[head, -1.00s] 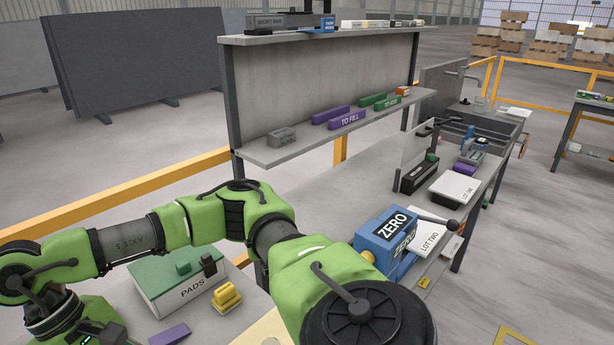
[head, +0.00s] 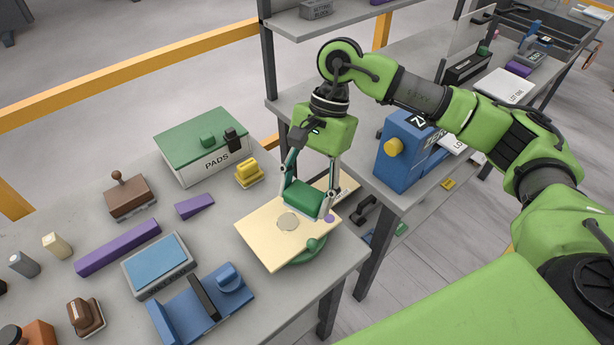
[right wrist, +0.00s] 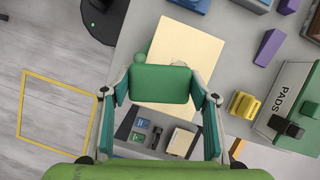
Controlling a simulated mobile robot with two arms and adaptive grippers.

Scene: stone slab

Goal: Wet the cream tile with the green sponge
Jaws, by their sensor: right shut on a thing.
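The cream tile (head: 262,238) lies on a green round stand (head: 312,258) at the table's front right corner. It has a grey round patch (head: 288,221) near its middle and a small purple dot near its right edge. My right gripper (head: 306,196) is shut on the green sponge (head: 303,198), over the tile's far right part. I cannot tell whether the sponge touches the tile. The right wrist view shows the sponge (right wrist: 160,84) between the fingers, overlapping one end of the tile (right wrist: 187,48). The left gripper is out of view.
A tray with a blue pad (head: 158,264) and a blue device (head: 205,304) stand left of the tile. A green-lidded PADS box (head: 203,148) and yellow block (head: 249,173) are behind. A blue machine (head: 402,150) stands right, beyond a gap.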

